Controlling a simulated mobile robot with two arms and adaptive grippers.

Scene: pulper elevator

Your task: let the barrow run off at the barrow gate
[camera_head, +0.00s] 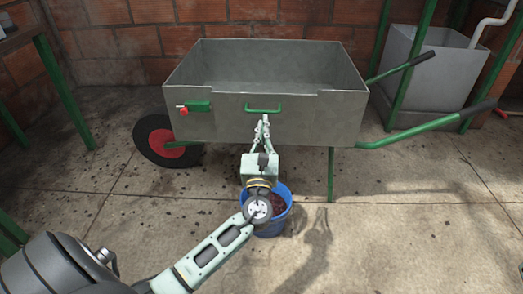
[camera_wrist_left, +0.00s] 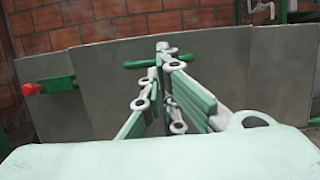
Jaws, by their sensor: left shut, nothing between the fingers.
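A grey metal barrow (camera_head: 220,124) with a red-hubbed wheel (camera_head: 165,141) and green handles stands on the floor ahead. Its tray looks empty. On its near side is a green bar handle (camera_head: 263,109), also in the left wrist view (camera_wrist_left: 134,64). Left of the bar is a green latch with a red knob (camera_head: 182,110), which also shows in the left wrist view (camera_wrist_left: 31,89). My left gripper (camera_head: 264,120) is shut and empty. Its fingertips are at the bar, just below it in the head view; I cannot tell if they touch. My right gripper is not in view.
A blue bucket (camera_head: 284,193) with dark reddish contents stands on the floor under my left wrist. A grey tank (camera_head: 421,72) in a green frame stands at the back right. A brick wall (camera_head: 120,42) closes off the back. The floor at the front right is clear.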

